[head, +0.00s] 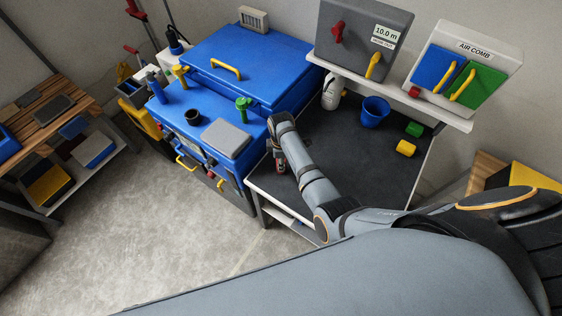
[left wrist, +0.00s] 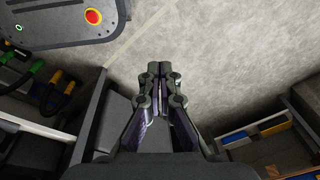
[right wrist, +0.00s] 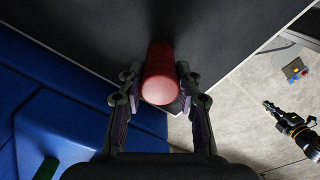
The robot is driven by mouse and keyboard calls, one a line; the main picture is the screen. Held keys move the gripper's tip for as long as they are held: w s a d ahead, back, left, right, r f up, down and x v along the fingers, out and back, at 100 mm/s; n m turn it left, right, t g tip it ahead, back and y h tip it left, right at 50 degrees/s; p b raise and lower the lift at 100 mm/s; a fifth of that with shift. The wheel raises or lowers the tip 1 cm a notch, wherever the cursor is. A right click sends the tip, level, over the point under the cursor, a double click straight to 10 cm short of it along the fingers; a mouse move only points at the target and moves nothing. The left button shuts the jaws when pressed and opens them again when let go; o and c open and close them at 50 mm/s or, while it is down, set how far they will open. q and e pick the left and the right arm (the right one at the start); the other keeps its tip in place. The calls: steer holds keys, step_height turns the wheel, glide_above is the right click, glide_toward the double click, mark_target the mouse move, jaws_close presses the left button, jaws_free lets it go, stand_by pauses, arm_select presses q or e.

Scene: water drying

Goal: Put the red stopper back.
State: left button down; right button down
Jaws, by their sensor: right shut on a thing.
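The red stopper (right wrist: 160,75) is a rounded red cylinder between the fingers of my right gripper (right wrist: 157,92) in the right wrist view. The fingers touch its sides. In the head view my right gripper (head: 279,162) points down over the left edge of the dark worktop, beside the blue machine; the stopper is hardly visible there. My left gripper (left wrist: 160,69) has its fingertips together with nothing between them, over the floor in the left wrist view. It also shows at the right of the right wrist view (right wrist: 270,106). I cannot tell which opening the stopper belongs to.
The blue machine (head: 210,62) has a dark round fitting (head: 192,117), a green tap (head: 243,104) and a grey panel (head: 226,138) on top. On the worktop (head: 345,140) stand a blue cup (head: 374,112), a white bottle (head: 331,94), green (head: 414,129) and yellow (head: 405,148) pieces.

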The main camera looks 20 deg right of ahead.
steer(key=c, duration=1.1)
jaws_free()
steer(key=shift+d+f, duration=0.15)
steer(key=shift+f, duration=0.05)
steer(key=shift+o, duration=0.9)
steer(key=shift+r, duration=0.35)
step_height(320, 180, up, 7)
steer(key=p, duration=0.8)
step_height(320, 180, up, 3)
steer(key=shift+f+p, duration=0.1)
steer(key=shift+p, duration=0.75)
steer(key=shift+r+b, duration=0.35)
steer(key=shift+b, duration=0.1)
arm_select(q)
step_height(320, 180, up, 8)
steer(key=s, duration=0.2)
steer(key=shift+s+r, duration=0.25)
steer(key=shift+s, duration=0.15)
arm_select(e)
steer(key=shift+r, duration=0.6)
arm_select(q)
steer(key=shift+d, duration=0.1)
